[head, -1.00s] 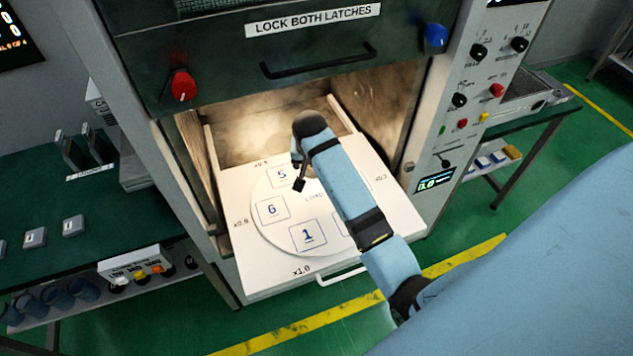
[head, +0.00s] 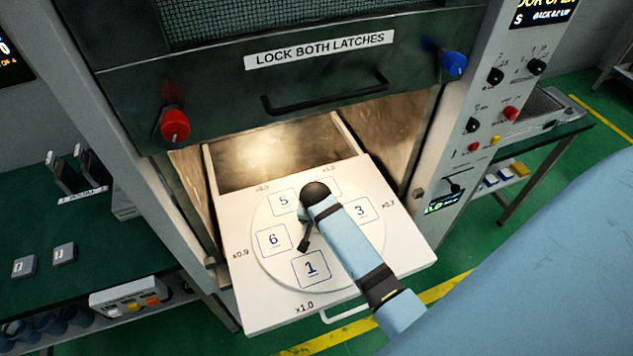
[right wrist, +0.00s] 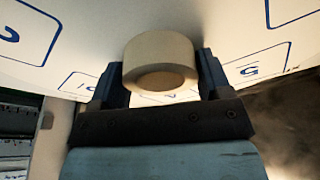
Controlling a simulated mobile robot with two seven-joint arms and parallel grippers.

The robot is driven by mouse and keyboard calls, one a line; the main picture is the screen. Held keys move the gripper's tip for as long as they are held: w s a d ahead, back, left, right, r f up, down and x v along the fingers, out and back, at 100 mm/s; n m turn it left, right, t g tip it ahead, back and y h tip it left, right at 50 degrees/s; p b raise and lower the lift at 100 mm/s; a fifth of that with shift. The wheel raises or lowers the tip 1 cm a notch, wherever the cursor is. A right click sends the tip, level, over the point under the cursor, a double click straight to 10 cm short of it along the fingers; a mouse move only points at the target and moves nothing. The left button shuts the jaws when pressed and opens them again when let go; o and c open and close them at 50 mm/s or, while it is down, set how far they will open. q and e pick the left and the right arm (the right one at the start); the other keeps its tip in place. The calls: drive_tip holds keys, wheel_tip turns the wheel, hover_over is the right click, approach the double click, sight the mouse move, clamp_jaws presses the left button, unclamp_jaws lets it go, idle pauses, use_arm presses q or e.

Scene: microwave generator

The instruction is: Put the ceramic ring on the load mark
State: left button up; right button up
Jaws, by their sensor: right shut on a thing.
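The ceramic ring (right wrist: 160,62) is a pale, cream-coloured short cylinder with an opening, seen in the right wrist view. My right gripper (right wrist: 160,85) is shut on it, one finger on each side. The ring is close to the white turntable plate; I cannot tell whether it touches. In the head view my right arm reaches over the round plate (head: 262,259), and the gripper end (head: 307,222) is near its middle. The arm hides the ring and the plate's centre, where the load mark lettering showed earlier. My left gripper is not in view.
The plate carries numbered squares and lies on a pulled-out white tray (head: 250,312) before the open microwave chamber. The raised door (head: 300,85) with its handle hangs above. Side walls flank the chamber. A green bench (head: 100,245) with small blocks stands left.

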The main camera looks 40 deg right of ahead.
drive_tip(key=shift+s+a+r, duration=0.1)
drive_tip(key=shift+s+a, duration=0.1)
drive_tip(key=shift+s, duration=0.2)
drive_tip(key=o, duration=1)
drive_tip(key=shift+w+d+f, duration=0.1)
drive_tip(key=shift+w+f, duration=0.05)
drive_tip(key=shift+f, duration=0.1)
